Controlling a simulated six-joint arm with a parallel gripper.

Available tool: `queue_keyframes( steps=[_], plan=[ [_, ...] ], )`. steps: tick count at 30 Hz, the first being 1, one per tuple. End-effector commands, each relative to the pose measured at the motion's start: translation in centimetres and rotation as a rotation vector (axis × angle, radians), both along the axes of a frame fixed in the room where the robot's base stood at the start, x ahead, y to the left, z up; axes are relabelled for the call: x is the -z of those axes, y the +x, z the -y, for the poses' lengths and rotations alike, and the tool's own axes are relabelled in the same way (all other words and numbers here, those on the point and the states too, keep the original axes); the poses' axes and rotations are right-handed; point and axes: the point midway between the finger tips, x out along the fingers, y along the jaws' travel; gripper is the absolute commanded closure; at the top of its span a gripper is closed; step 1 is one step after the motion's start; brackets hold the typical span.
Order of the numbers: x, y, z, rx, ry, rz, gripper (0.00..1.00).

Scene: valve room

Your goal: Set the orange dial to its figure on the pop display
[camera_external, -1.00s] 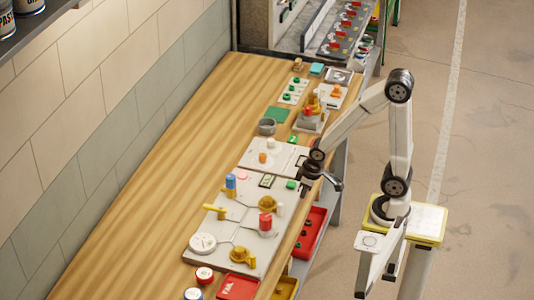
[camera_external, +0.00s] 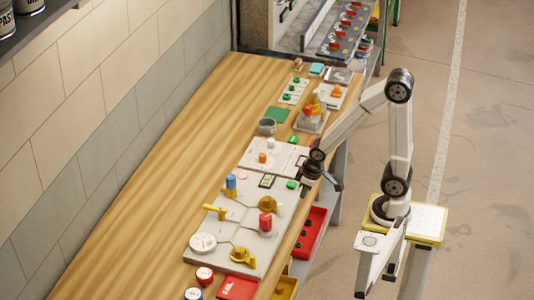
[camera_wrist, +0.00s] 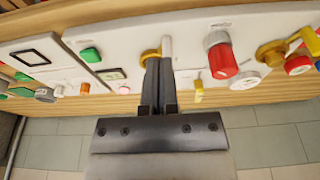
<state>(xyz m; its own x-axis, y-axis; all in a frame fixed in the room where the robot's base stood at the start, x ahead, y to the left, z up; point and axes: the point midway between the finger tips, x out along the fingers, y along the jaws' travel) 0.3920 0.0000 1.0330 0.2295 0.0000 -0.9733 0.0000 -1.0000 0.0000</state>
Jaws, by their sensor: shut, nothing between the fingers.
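The orange dial (camera_external: 262,157) is a small knob on a white panel (camera_external: 250,165), near a white knob (camera_external: 270,143). It also shows at the left of the wrist view (camera_wrist: 85,88). A black-framed display (camera_external: 301,161) is on the same panel; it also shows in the wrist view (camera_wrist: 35,51). A smaller framed display (camera_external: 267,181) lies nearby. No label or figure is legible, so I cannot tell which is the pop display.
The larger panel carries a blue knob (camera_external: 230,181), a red knob (camera_external: 265,222), yellow valves and a white gauge (camera_external: 203,243). A green button (camera_external: 291,184) is close to my gripper. Red (camera_external: 309,234) and yellow trays sit along the bench's right edge. The left bench top is clear.

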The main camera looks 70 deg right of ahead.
Motion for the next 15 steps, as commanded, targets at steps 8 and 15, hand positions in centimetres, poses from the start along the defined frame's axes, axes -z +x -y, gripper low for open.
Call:
queue_keyframes(
  steps=[8, 15],
  plan=[
    [0.00, 0.00, 0.00, 0.000, 0.000, 0.000, 1.00],
    [-0.07, 0.38, 0.14, 0.007, 0.001, -0.002, 0.43]
  ],
)
